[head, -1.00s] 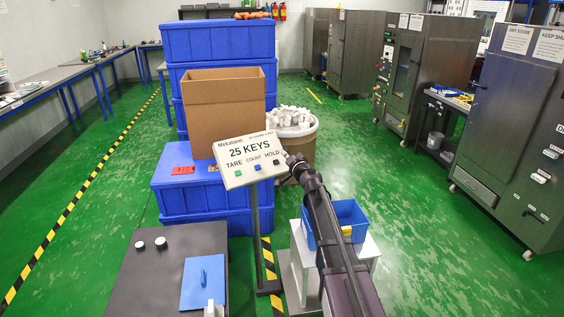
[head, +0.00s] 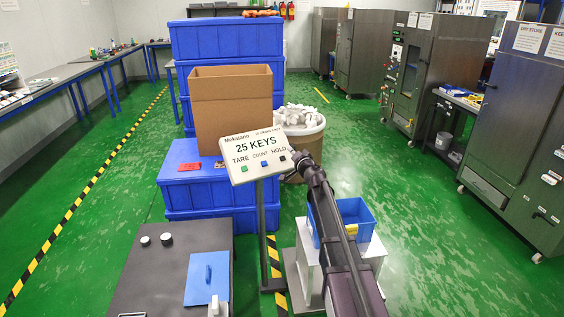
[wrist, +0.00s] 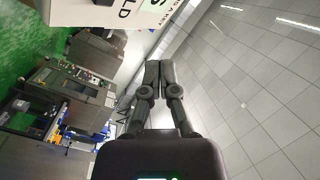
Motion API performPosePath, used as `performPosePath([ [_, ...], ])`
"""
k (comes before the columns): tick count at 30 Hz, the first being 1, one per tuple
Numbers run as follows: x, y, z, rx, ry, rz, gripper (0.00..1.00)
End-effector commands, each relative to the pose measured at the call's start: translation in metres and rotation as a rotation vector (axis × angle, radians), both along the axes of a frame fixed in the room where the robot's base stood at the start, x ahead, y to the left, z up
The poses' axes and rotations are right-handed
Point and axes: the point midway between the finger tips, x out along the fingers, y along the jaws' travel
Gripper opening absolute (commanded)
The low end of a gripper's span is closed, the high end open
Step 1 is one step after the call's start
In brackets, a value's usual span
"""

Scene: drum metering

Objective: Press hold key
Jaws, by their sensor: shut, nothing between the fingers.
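The tilted metering panel (head: 256,168) stands on a grey post and reads "25 KEYS". Under its labels TARE, COUNT and HOLD sit a green key (head: 244,169), a blue key (head: 264,164) and the black hold key (head: 283,158). My gripper (head: 297,156) is just right of the hold key at the panel's right edge. Whether it touches the panel cannot be told. In the wrist view my gripper (wrist: 158,66) is shut and empty, and part of the panel (wrist: 112,13) shows at the top left with the letters "LD".
Below my arm a blue bin (head: 355,216) stands on a white stand. Behind the panel are stacked blue crates (head: 190,184), a cardboard box (head: 232,110) and a drum (head: 303,140) of white pieces. A dark table (head: 165,275) is at the front left.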

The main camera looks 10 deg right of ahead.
Motion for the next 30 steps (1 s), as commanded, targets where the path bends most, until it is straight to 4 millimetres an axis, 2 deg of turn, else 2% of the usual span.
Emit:
performPosePath([
  [1, 0.005, 0.001, -0.007, 0.000, 0.000, 0.000, 0.00],
  [15, 0.036, 0.012, -0.040, 0.000, 0.000, -0.001, 0.00],
  [30, 0.045, 0.015, -0.047, 0.000, 0.000, -0.002, 0.00],
])
